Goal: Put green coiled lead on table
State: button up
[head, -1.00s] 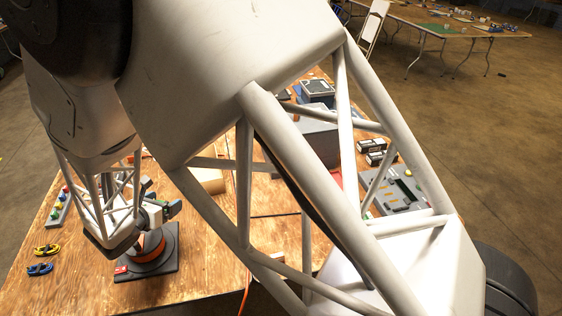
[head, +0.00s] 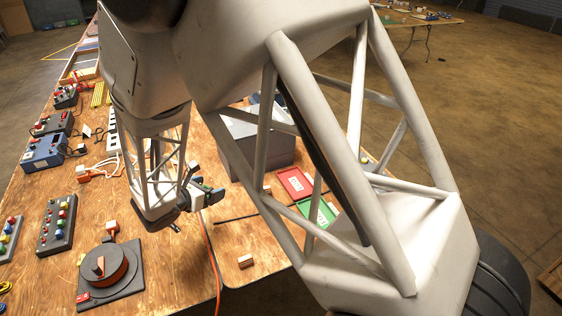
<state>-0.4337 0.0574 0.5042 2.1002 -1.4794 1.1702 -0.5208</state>
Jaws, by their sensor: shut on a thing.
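My gripper (head: 213,194) hangs at the end of my arm, over the middle of the wooden table (head: 185,250). It is small in the head view and partly covered by its own housing. A small green piece, which looks like the green coiled lead (head: 208,187), shows at the jaws, and they are shut on it. Its coil shape is too small to make out. It appears to be held above the tabletop, though the exact height cannot be told.
A dark plate with an orange reel (head: 112,268) lies front left. Button boxes (head: 56,224) and a blue device (head: 45,152) stand along the left. A grey box (head: 262,140) and red tray (head: 296,183) lie beyond the gripper. An orange cable (head: 212,262) crosses bare wood.

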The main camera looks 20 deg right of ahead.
jog(key=s+d+m+g+h, duration=0.1)
jog(key=d+m+g, duration=0.1)
jog(key=d, duration=0.6)
send_over(242, 222)
jog(key=shift+w+f, duration=0.15)
jog(key=shift+f, duration=2.35)
jog(key=shift+f, duration=0.1)
jog(key=shift+f, duration=2.85)
jog(key=shift+f, duration=2.05)
jog(key=shift+f, duration=0.15)
